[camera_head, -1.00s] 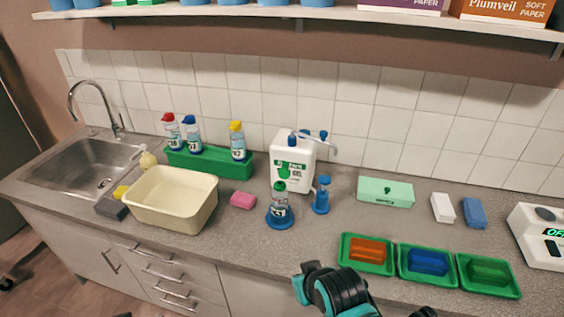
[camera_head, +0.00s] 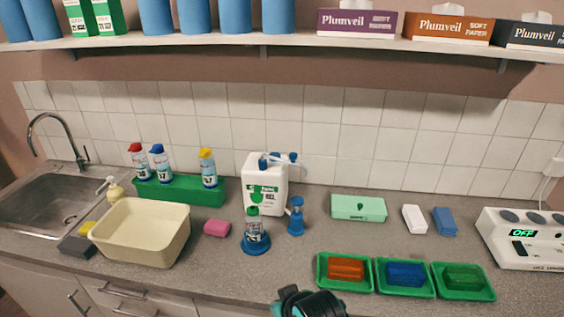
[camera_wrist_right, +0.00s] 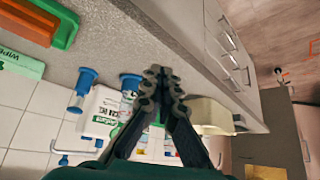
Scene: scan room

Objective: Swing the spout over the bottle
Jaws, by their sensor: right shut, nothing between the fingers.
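The white gel jug (camera_head: 265,193) stands at the back of the counter. Its spout (camera_head: 278,158), white with blue parts, is on top and reaches to the right. A small bottle (camera_head: 254,227) with a green cap stands in a blue round base in front of the jug; the spout is not above it. The jug also shows in the right wrist view (camera_wrist_right: 100,108). My right gripper (camera_wrist_right: 158,75) is shut and empty, apart from the jug and bottle. In the head view only a dark and teal part of my arm shows at the bottom edge. My left gripper is out of view.
A blue pump (camera_head: 296,216) stands right of the bottle. Green trays (camera_head: 375,290) with coloured blocks lie at front right. A pink sponge (camera_head: 216,228) and a cream basin (camera_head: 140,245) are to the left. A green rack (camera_head: 180,190) holds spray bottles. The shelf (camera_head: 300,40) overhangs the back.

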